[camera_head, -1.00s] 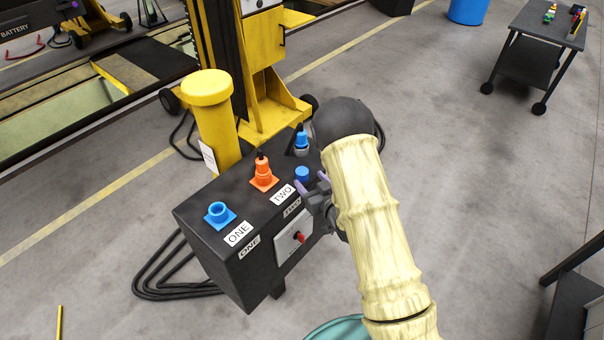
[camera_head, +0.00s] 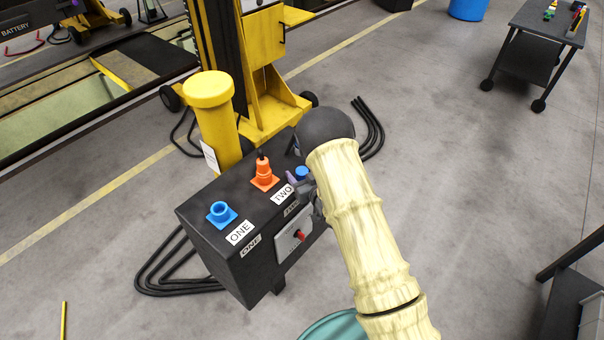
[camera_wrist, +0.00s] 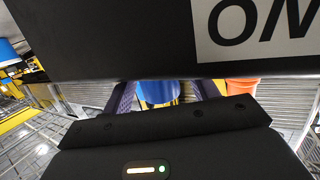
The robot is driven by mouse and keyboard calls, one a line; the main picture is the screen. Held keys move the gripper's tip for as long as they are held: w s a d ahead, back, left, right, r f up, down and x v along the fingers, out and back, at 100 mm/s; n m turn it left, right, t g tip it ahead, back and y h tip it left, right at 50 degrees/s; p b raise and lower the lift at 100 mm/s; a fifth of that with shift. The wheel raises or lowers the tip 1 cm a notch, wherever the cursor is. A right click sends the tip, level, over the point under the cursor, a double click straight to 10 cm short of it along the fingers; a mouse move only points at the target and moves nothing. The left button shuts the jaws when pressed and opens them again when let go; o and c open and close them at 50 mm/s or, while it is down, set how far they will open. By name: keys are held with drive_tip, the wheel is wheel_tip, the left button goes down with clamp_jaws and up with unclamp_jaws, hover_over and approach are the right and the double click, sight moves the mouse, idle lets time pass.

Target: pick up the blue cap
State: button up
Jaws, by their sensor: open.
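The blue cap (camera_head: 303,171) is a small round blue piece on top of the black box, near its right end and beside the "TWO" label. My gripper (camera_head: 297,181) is at the near side of the cap, with its purple fingers close to it and partly covering it. In the wrist view my gripper (camera_wrist: 165,92) is open. A blue round piece (camera_wrist: 158,92), which looks like the cap, shows between its two fingers, with some space on either side. Whether the fingers touch it cannot be told.
The black box (camera_head: 228,258) carries a blue socket (camera_head: 221,214), an orange plug (camera_head: 264,175) and a red switch (camera_head: 299,235). A yellow post (camera_head: 215,125) stands behind it. Black cables lie on the floor. A dark cart (camera_head: 541,50) stands far right.

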sight(302, 171)
drive_tip(key=shift+c, duration=0.5)
drive_tip(key=c, duration=0.9)
drive_tip(key=shift+r, duration=0.1)
drive_tip(key=shift+c, duration=0.2)
wheel_tip(302, 171, up, 10)
drive_tip(key=shift+f+b, duration=0.1)
drive_tip(key=shift+b, duration=0.85)
